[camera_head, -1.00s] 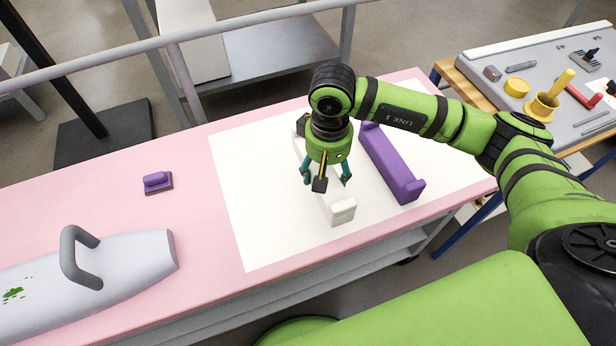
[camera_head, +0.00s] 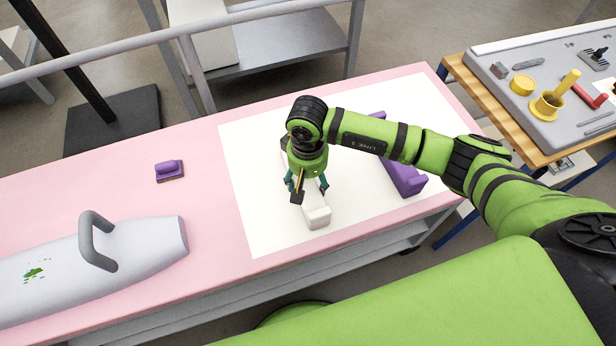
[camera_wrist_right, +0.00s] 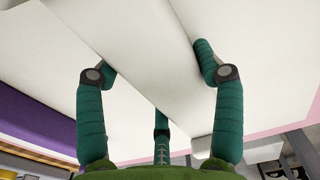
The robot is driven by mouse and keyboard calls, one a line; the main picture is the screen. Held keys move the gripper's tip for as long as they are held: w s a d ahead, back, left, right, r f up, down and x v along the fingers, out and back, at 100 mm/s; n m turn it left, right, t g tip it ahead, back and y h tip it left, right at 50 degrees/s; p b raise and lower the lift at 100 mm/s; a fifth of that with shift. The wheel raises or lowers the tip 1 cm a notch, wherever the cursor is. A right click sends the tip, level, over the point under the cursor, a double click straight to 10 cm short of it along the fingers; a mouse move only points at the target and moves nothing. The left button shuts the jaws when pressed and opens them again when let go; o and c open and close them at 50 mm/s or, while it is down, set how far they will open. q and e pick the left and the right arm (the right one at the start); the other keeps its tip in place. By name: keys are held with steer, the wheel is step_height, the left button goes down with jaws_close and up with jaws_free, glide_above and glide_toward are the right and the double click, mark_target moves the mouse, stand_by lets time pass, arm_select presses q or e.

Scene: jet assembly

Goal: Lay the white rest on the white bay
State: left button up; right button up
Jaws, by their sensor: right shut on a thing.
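The white rest (camera_head: 317,217) is a long white bar with a raised end block, over the white sheet on the pink table. My right gripper (camera_head: 307,189) points down and is shut on it. I cannot make out the white bay as a separate thing. My left gripper is not in view.
A purple rest (camera_head: 406,182) lies right of my gripper, partly behind my arm. A small purple block (camera_head: 169,171) and a grey jet body (camera_head: 130,245) with a handle stand on the pink table (camera_head: 205,200) at left. The white sheet's (camera_head: 250,215) left part is clear.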

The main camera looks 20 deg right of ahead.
steer(key=shift+f, duration=0.2)
steer(key=o, duration=1.2)
steer(key=shift+r, duration=0.1)
steer(key=shift+r, duration=0.5)
step_height(320, 180, up, 11)
steer(key=shift+r+b, duration=0.15)
steer(key=shift+b, duration=0.85)
